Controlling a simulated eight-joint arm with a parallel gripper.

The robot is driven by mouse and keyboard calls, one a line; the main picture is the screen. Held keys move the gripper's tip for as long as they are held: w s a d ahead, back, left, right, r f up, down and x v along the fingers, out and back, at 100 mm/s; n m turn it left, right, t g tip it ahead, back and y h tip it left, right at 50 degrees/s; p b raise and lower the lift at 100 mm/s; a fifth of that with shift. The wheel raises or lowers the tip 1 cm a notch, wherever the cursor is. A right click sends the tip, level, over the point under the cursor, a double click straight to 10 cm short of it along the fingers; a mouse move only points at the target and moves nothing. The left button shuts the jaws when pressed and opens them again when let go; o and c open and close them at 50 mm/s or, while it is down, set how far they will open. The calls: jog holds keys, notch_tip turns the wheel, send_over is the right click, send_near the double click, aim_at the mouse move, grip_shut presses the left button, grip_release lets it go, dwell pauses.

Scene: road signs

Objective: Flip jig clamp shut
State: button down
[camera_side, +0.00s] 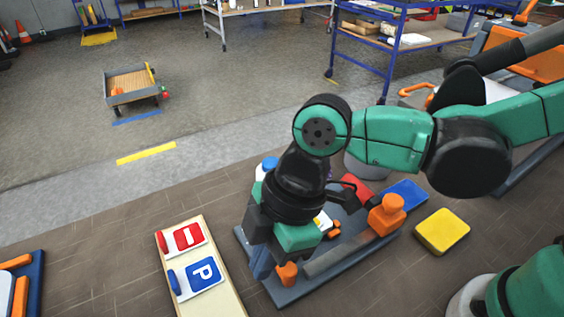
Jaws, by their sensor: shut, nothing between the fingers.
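The jig is a dark blue-grey base plate (352,257) on the brown floor below my arm, with a long grey bar across it. A large orange clamp knob (387,214) stands upright at the bar's right end. A smaller orange piece (287,273) stands at the bar's lower left end. My gripper (263,257) points down over the left part of the jig. It is shut and empty. My wrist hides part of the jig, and I cannot tell whether the fingertips touch it or how far the clamp is swung.
Left of the jig, a wooden board (218,256) carries a red sign (188,237) and a blue P sign (204,273). Right are a yellow block (442,231) and a blue tray (405,194). A red piece (357,187) lies behind.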

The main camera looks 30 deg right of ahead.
jog(key=shift+v, duration=2.7)
jog(key=shift+w+d, duration=0.15)
jog(key=shift+w, duration=0.1)
